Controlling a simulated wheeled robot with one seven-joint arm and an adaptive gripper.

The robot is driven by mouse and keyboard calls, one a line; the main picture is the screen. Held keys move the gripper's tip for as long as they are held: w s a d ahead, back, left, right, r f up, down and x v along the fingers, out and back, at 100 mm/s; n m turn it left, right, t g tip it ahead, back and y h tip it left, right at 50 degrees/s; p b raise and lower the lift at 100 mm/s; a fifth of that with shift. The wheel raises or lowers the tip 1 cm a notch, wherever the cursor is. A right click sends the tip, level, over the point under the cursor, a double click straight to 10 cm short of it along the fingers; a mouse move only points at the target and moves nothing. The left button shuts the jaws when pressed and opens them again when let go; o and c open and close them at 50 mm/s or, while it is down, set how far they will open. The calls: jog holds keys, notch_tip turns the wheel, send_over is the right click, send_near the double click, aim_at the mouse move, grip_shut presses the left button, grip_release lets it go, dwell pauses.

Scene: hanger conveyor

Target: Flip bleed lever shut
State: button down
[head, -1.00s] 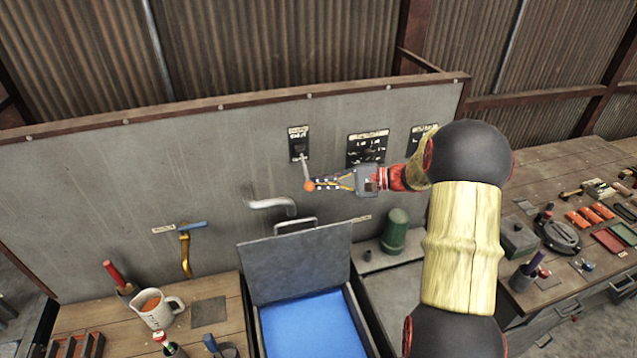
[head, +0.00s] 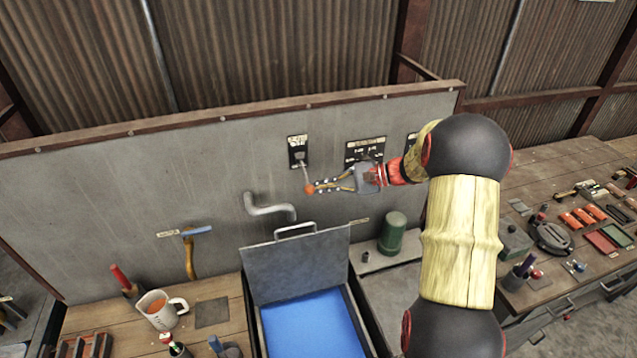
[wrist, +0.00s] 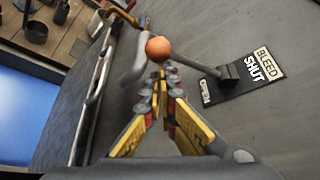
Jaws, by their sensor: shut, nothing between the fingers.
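The bleed lever (head: 306,172) is a grey rod with an orange ball knob (head: 308,189). It sticks out and down from a black plate (head: 298,150) on the grey panel. In the wrist view the plate (wrist: 262,72) reads BLEED and SHUT, with OPEN at the end nearer the knob. The rod (wrist: 200,66) points toward the OPEN side. My gripper (head: 317,187) is to the right of the knob, with its fingers shut and empty. In the wrist view the fingertips (wrist: 160,80) are right by the knob (wrist: 158,48); I cannot tell whether they touch.
A bent grey pipe (head: 268,208) sticks out left of and below the lever. A yellow handle with a blue top (head: 191,250) is further left. Below stands an open box with a grey lid (head: 297,264) and blue inside. Another labelled plate (head: 365,146) is behind my gripper.

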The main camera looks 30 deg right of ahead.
aim_at(308, 183)
jog(key=r+m+g+p, duration=0.1)
jog(key=r+p, duration=0.1)
jog(key=p, duration=0.1)
jog(key=s+r+m+g+p, duration=0.1)
jog(key=r+m+p, duration=0.1)
jog(key=p, duration=0.1)
jog(key=shift+a+r+g, duration=0.1)
jog(key=shift+r+g, duration=0.1)
jog(key=shift+g, duration=0.1)
jog(key=shift+w+r+p, duration=0.1)
jog(key=shift+r+p, duration=0.45)
jog(key=shift+r, duration=1.15)
jog(key=shift+f, duration=0.1)
